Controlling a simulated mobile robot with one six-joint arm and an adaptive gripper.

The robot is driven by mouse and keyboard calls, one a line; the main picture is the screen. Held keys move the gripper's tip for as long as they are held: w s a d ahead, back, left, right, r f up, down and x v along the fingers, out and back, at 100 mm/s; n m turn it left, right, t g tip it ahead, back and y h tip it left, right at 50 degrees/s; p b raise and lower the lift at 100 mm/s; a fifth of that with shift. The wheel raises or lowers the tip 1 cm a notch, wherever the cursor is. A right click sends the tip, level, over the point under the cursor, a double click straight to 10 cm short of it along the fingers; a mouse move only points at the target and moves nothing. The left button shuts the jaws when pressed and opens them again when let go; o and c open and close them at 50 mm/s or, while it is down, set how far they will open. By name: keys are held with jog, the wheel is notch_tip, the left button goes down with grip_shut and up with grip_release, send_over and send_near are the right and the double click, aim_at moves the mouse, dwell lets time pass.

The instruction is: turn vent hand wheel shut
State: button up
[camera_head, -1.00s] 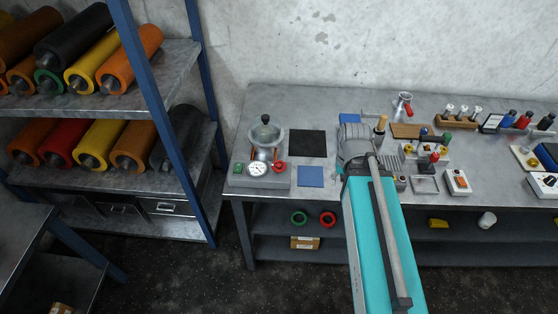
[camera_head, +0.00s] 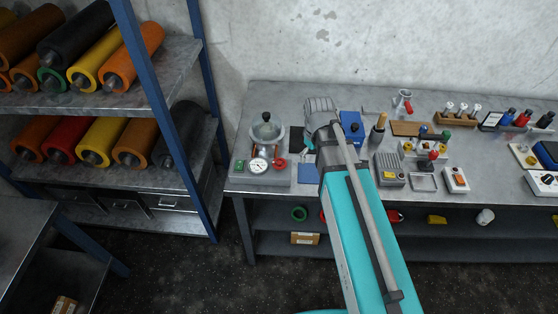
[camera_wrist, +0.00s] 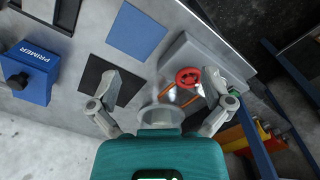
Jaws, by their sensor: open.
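The red hand wheel (camera_head: 280,163) is on the front right of a grey base unit with a metal vessel (camera_head: 266,133) and a round white gauge (camera_head: 259,165). In the wrist view the red wheel (camera_wrist: 187,77) shows between my spread fingers, nearer the right one, and apart from both. My gripper (camera_wrist: 165,83) is open and empty above the bench. The vessel's rim (camera_wrist: 160,113) is partly hidden by my gripper body. In the head view my arm hides most of the gripper, to the right of the vessel.
A blue PRIMER box (camera_wrist: 27,75) stands left in the wrist view. A black mat (camera_wrist: 101,75) and a blue mat (camera_wrist: 137,31) lie flat beside the base unit. A blue-framed shelf (camera_head: 160,95) with coloured rollers stands left of the bench.

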aim_at(278, 162)
jog(key=w+a+r+n+p, duration=0.1)
jog(key=w+a+r+n, duration=0.1)
jog(key=w+a+n, duration=0.4)
jog(key=a+n, duration=0.1)
jog(key=a, duration=0.4)
jog(key=shift+a+n+p, duration=0.2)
jog(key=shift+n+p, duration=0.15)
jog(key=shift+n, duration=0.05)
jog(key=shift+f, duration=0.1)
notch_tip(278, 162, down, 14)
jog(key=b, duration=1.3)
jog(key=shift+r+b, duration=0.25)
jog(key=shift+b, duration=0.15)
jog(key=c, duration=1)
